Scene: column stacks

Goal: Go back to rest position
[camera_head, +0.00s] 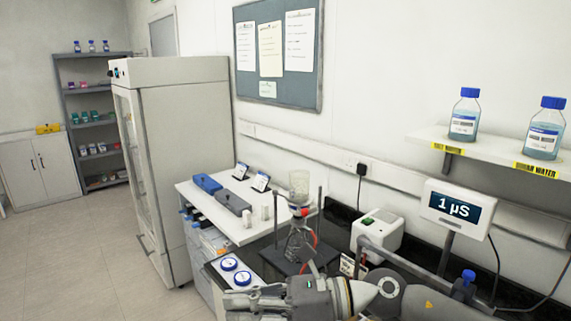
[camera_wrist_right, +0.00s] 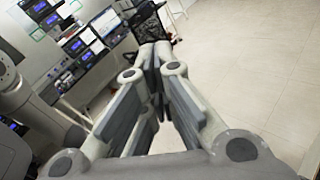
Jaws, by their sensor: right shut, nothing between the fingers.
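My right arm shows at the bottom of the head view, in front of the counter, with its grey wrist (camera_head: 318,298) at the lower middle. In the right wrist view my right gripper (camera_wrist_right: 156,58) has its fingers drawn together at the tips, with nothing between them. My left gripper is in neither view.
Behind my right arm stand a glass funnel (camera_head: 299,182) on a stand, a white device (camera_head: 378,236) and a meter display (camera_head: 457,209) reading 1 µS. The wall shelf (camera_head: 485,152) holds two bottles. Floor (camera_head: 95,255) is clear at left.

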